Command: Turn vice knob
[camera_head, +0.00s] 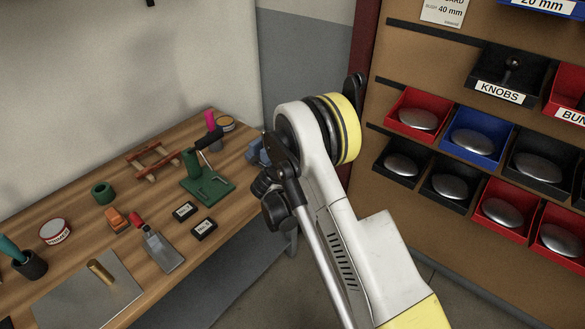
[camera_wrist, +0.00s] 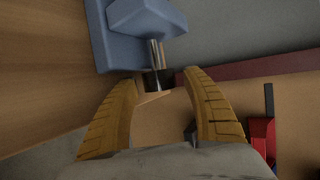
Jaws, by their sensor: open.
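The blue vice (camera_head: 257,153) sits at the right edge of the wooden workbench, partly hidden by my arm. In the wrist view its blue-grey body (camera_wrist: 140,22) is at the top, with a shiny metal shaft (camera_wrist: 155,53) sticking out. The dark knob (camera_wrist: 157,80) is at the end of that shaft. My gripper (camera_wrist: 160,77) has its two yellow fingers spread, one on each side of the knob. Gaps show between the knob and both fingertips, and nothing is held.
The workbench (camera_head: 80,213) carries a green stand (camera_head: 210,188), two small black boxes, a metal plate (camera_head: 85,295) and several small items. A pegboard with bins (camera_head: 412,120) stands at right, beyond my arm. Floor shows between bench and pegboard.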

